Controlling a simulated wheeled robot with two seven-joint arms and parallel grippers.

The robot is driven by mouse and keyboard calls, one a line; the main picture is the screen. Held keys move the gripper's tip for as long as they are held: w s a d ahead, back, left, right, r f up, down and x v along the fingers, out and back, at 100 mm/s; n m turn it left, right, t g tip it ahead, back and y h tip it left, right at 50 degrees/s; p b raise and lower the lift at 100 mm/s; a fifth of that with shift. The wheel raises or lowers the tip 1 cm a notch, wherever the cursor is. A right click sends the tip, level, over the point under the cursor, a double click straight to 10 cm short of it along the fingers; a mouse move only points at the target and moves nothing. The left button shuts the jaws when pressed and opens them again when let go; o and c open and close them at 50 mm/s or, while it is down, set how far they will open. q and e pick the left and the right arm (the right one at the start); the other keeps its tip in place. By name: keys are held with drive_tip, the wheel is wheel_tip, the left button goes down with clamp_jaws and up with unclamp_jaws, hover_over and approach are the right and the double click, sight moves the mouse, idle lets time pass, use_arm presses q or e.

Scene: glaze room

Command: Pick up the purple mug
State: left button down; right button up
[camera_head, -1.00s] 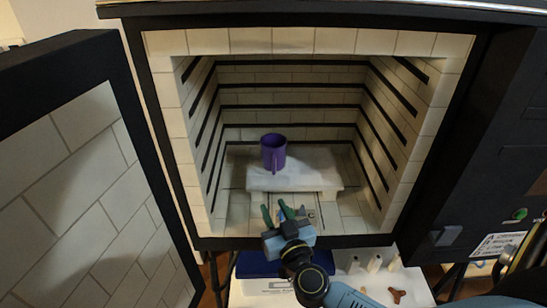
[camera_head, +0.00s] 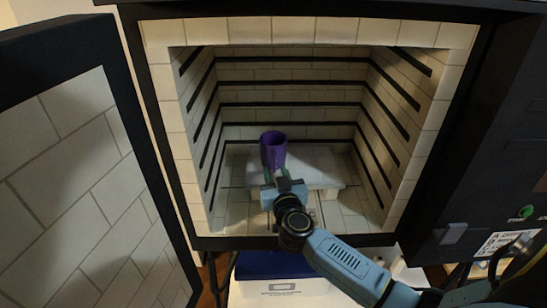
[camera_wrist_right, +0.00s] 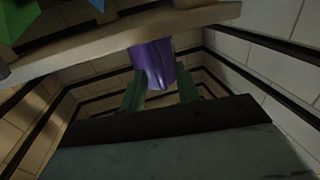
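The purple mug (camera_head: 273,150) stands upright on a pale slab (camera_head: 322,168) inside the kiln, left of its middle. My right gripper (camera_head: 275,174) is inside the kiln, right in front of the mug and partly covering its lower part and handle side. In the right wrist view, the mug (camera_wrist_right: 151,62) shows between and beyond the two green fingers, its handle facing me. The fingers are apart, so the gripper is open. I cannot tell whether they touch the mug. My left gripper is not in view.
The kiln's brick walls (camera_head: 400,140) with dark grooves close in on both sides and behind. Its open door (camera_head: 85,190) stands at the left, and the front sill (camera_head: 350,241) runs below. Slab space right of the mug is clear.

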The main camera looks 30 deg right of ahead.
drive_tip(key=x, duration=0.2)
drive_tip(key=shift+w+d+b, duration=0.1)
drive_tip(key=shift+w+b, duration=0.25)
clamp_jaws()
